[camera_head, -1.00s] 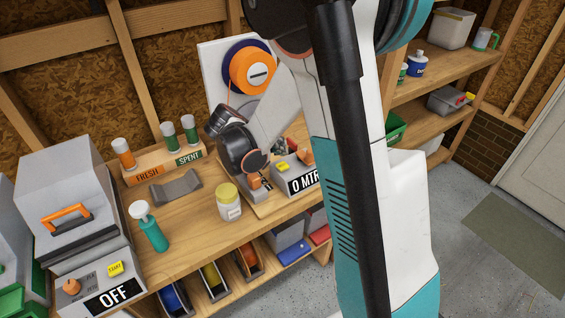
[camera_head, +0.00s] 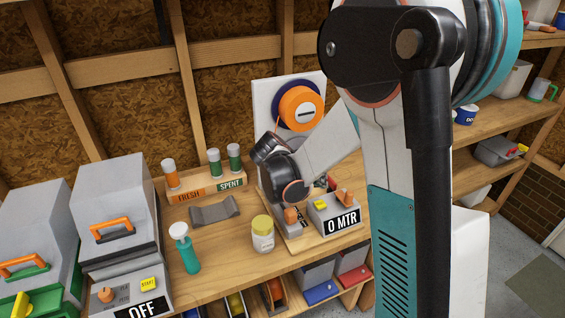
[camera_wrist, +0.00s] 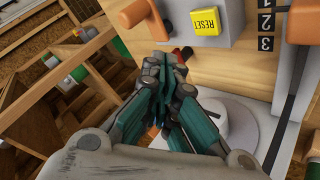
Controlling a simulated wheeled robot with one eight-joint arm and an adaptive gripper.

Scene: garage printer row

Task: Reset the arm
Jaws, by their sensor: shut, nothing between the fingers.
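My gripper (camera_wrist: 172,58) shows in the wrist view with its teal fingers drawn together and nothing between them. The fingertips are in front of a wooden board (camera_wrist: 240,75), below a grey box with a yellow RESET button (camera_wrist: 205,20). I cannot tell whether they touch anything. In the head view my arm reaches down to the left over the bench, and its dark wrist hides the fingers. The winder unit with the "0 MTR" display (camera_head: 343,221) stands just right of my wrist, with an orange spool (camera_head: 301,108) on the white panel behind.
A yellow-lidded jar (camera_head: 262,236), a teal bottle (camera_head: 188,252) and a grey cradle (camera_head: 215,211) stand on the bench. A FRESH/SPENT rack (camera_head: 205,189) is behind them. A printer with an "OFF" display (camera_head: 142,310) is at left. Shelves fill the right.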

